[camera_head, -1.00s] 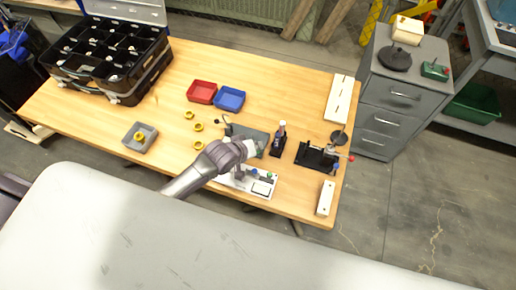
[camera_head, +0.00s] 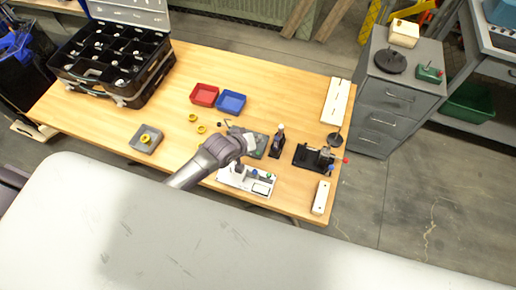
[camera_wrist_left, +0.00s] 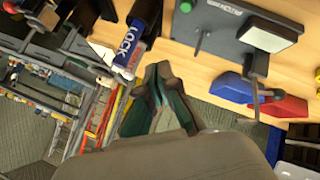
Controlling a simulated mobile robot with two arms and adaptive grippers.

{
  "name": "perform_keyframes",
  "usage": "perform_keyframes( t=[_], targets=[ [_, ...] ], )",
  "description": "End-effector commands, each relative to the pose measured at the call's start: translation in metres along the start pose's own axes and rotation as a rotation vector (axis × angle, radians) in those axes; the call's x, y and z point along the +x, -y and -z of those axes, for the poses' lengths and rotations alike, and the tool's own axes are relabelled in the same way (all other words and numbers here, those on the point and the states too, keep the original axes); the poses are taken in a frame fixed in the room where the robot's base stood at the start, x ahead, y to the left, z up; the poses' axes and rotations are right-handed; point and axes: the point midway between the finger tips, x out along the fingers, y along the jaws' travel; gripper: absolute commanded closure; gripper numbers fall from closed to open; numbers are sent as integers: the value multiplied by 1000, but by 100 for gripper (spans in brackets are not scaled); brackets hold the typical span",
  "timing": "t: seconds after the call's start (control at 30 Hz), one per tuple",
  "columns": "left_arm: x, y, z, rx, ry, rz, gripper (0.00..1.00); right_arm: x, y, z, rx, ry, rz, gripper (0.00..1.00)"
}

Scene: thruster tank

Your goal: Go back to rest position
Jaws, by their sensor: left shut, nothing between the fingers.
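My left gripper (camera_head: 248,143) reaches in from the lower left in the head view, over the front middle of the wooden table. Its fingers also show in the left wrist view (camera_wrist_left: 160,80), shut with nothing between them. It is above or close to a dark grey plate (camera_head: 258,150) and the white fixture with coloured knobs (camera_head: 262,187); its exact height is hard to tell. My right gripper is not in view.
A black fixture (camera_head: 308,157) is farther right. Red (camera_head: 204,95) and blue (camera_head: 231,102) trays, yellow rings (camera_head: 201,129) and a black organizer (camera_head: 110,62) lie left and behind.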

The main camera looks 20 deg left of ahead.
Motion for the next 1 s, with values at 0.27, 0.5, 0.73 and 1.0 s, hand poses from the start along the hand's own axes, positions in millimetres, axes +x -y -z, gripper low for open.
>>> perform_keyframes(
  t=[0.27, 0.5, 0.73, 1.0],
  targets=[
    [1, 0, -1, 0, 1, 0, 100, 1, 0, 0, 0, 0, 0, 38],
    [0, 0, -2, 3, 3, 1, 100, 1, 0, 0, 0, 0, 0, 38],
    [-55, -8, -40, 175, 93, 64, 100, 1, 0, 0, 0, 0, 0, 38],
    [-155, 10, -71, 431, 240, 194, 100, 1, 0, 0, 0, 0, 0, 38]
  ],
)
